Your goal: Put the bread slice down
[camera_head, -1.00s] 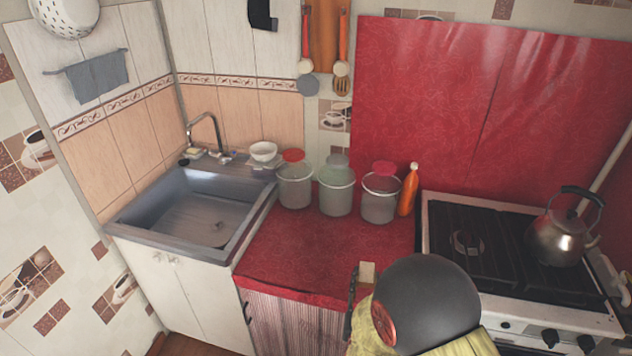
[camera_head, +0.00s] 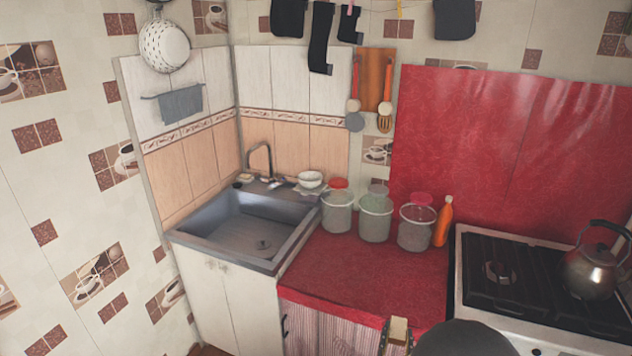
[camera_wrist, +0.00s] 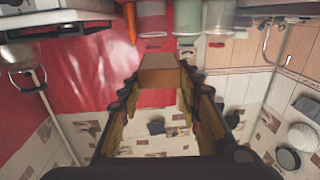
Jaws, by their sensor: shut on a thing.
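The bread slice (camera_head: 399,328) shows as a small tan piece at the bottom of the head view, in front of the red counter (camera_head: 352,270). My gripper (camera_head: 396,338) is around it, mostly cut off by the frame's lower edge and partly hidden by my arm. In the wrist view, which is upside down, my gripper (camera_wrist: 159,85) is shut on the bread slice (camera_wrist: 160,70), held between the fingertips. Its lower part is hidden, and I cannot tell its exact height relative to the counter.
Several lidded containers (camera_head: 375,218) and an orange bottle (camera_head: 443,222) stand along the counter's back. The sink (camera_head: 245,225) is at left; the stove (camera_head: 545,285) with a kettle (camera_head: 592,270) is at right. The counter's front part is clear.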

